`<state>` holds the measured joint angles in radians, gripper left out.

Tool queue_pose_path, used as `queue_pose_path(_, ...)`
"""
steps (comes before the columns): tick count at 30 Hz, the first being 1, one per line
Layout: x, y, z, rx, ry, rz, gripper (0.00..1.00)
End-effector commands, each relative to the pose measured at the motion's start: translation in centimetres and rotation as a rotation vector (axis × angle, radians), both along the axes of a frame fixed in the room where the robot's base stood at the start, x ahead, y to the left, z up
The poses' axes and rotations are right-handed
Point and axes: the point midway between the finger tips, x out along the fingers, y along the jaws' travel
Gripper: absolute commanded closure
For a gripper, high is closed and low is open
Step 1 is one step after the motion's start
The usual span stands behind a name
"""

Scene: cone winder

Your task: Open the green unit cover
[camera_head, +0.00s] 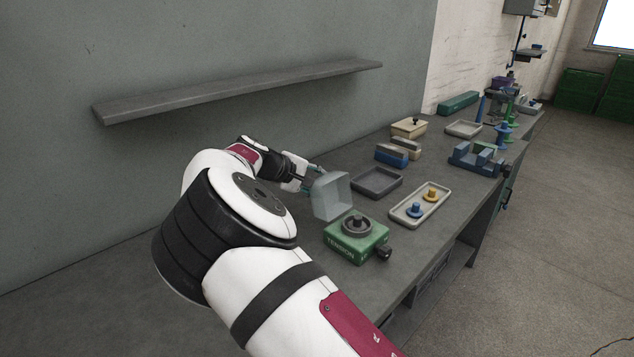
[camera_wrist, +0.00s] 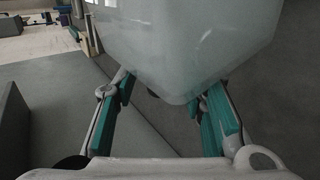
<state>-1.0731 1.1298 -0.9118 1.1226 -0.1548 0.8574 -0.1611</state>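The green unit (camera_head: 356,242), marked TENSION, sits on the bench in the head view, with a dark round part on top and a black knob at its right side. Its clear cover (camera_head: 331,196) stands raised at the unit's back-left, leaving the top exposed. My gripper (camera_head: 316,171) is behind the cover, close to its upper edge. In the wrist view the cover (camera_wrist: 190,45) fills the upper middle, and its lower corner reaches between my teal-padded fingers (camera_wrist: 163,92). The fingers are spread apart. Whether either one touches the cover is unclear.
A grey tray (camera_head: 377,184) and a pale tray (camera_head: 421,207) with blue and yellow pegs lie right of the cover. Blocks (camera_head: 392,154), a lidded box (camera_head: 409,128) and a blue fixture (camera_head: 474,158) stand farther back. A wall shelf (camera_head: 240,92) hangs above the bench.

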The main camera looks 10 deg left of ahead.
Motion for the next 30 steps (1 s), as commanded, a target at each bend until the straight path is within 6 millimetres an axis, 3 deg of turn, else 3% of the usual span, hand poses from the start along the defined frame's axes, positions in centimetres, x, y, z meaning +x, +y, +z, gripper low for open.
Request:
queue_pose_path(13,-0.8,0.8,1.0,0.001,-0.002,0.002,0.59)
queue_pose_path(30,-7.0,5.8,6.6,0.0,0.0,0.001,0.59)
